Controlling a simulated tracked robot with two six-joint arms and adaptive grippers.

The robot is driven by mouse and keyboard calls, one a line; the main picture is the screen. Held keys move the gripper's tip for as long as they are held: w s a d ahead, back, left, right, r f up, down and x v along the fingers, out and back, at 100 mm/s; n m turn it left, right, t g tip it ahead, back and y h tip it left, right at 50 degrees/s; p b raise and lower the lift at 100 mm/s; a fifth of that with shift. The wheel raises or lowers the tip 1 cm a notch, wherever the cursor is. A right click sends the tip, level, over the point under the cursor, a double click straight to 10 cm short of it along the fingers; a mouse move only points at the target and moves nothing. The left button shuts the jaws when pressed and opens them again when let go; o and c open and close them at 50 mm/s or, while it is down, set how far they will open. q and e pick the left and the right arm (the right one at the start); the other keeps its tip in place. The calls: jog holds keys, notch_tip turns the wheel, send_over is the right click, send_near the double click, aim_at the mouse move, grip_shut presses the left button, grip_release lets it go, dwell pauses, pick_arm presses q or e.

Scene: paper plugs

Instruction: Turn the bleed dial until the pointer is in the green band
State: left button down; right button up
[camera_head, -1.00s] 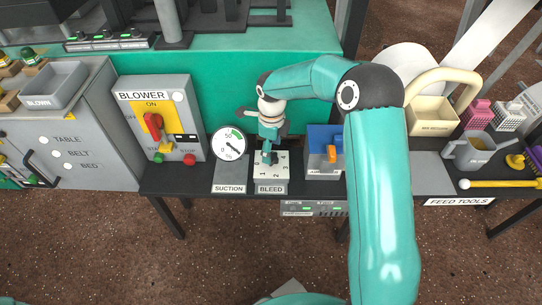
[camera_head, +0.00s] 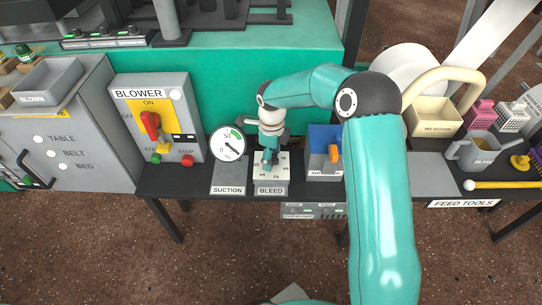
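The bleed dial sits on a pale numbered plate (camera_head: 272,177) above the BLEED label; its knob is mostly hidden under my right gripper. My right gripper (camera_head: 269,160) points down onto the dial, its fingers close together around the knob. To its left, the round white suction gauge (camera_head: 227,144) has a green band at its upper right. Its black pointer slants to the lower right, below and outside the green band. My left gripper is not in view.
The blower panel (camera_head: 184,106) with a red switch stands left of the gauge. My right arm covers part of the bench there. Feed tools lie farther right.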

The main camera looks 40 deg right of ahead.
jog(key=c, duration=0.9)
jog(key=shift+o, duration=0.2)
